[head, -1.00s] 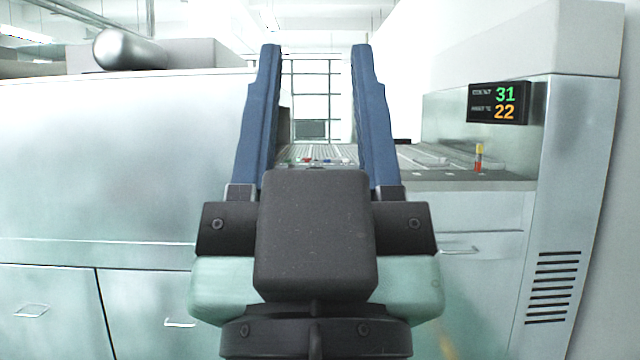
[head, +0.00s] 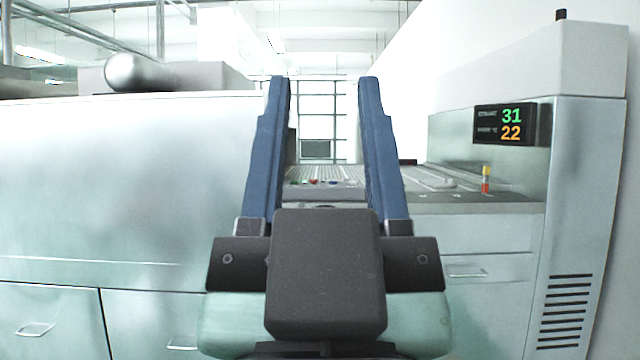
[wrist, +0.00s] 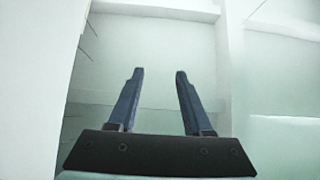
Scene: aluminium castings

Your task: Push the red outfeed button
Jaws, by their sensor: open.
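A small red button (head: 313,182) shows in the head view on a panel (head: 326,176) at the end of the conveyor, seen between my fingers. A green button (head: 304,182) sits to its left and a dark bluish one to its right. I cannot read any labels, so I cannot confirm which is the outfeed button. My gripper (head: 323,80) is open and empty, its two blue fingers pointing forward and apart. In the wrist view the gripper (wrist: 158,72) faces pale cabinet surfaces, and no button shows there. The fingers appear well short of the panel.
A long pale cabinet (head: 120,190) fills the left. On the right stands a machine housing (head: 590,200) with a display (head: 512,124) reading 31 and 22. A small red and yellow object (head: 486,180) stands on the right counter (head: 470,208). Between them lies a passage.

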